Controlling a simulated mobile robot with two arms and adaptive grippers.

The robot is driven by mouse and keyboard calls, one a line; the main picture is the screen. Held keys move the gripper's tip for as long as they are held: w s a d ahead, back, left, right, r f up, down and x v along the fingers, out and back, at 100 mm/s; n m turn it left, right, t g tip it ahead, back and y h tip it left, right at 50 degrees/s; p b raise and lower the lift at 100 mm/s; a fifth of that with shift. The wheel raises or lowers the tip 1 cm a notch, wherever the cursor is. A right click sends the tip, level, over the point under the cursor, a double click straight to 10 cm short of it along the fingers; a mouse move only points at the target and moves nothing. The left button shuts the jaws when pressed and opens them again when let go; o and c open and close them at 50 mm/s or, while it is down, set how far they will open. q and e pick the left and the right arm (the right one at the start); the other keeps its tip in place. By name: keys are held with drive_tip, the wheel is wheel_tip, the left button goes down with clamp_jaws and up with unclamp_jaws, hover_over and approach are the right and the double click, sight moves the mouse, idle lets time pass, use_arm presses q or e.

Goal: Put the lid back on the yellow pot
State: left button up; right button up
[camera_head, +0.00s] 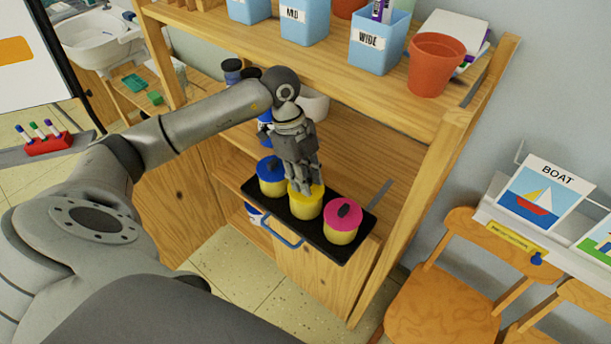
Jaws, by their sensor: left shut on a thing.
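The yellow pot (307,210) stands in the middle of a black tray (350,246) on the wooden shelf unit. My left gripper (305,187) points down over it, shut on the yellow lid (318,190). The lid is at the pot's top, largely hidden by the fingers; I cannot tell whether it is seated or slightly above the rim. A pot with a blue lid (270,165) stands to the left and a pot with a pink lid (343,214) to the right. My right gripper is out of view.
The upper shelf (240,42) holds blue bins (378,47) and a terracotta pot (435,65) above my gripper. A shelf post (424,190) stands right of the tray. A blue handle (282,236) is at the tray's front. Wooden chairs (440,290) are at right.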

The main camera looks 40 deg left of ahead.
use_arm(q)
drive_tip(key=o, duration=0.8)
drive_tip(key=shift+o, duration=0.7)
drive_tip(key=o, duration=0.4)
drive_tip(key=shift+r+p, duration=2.9)
drive_tip(key=shift+r, duration=0.55)
drive_tip(key=shift+w+r, duration=0.1)
drive_tip(key=shift+w, duration=0.05)
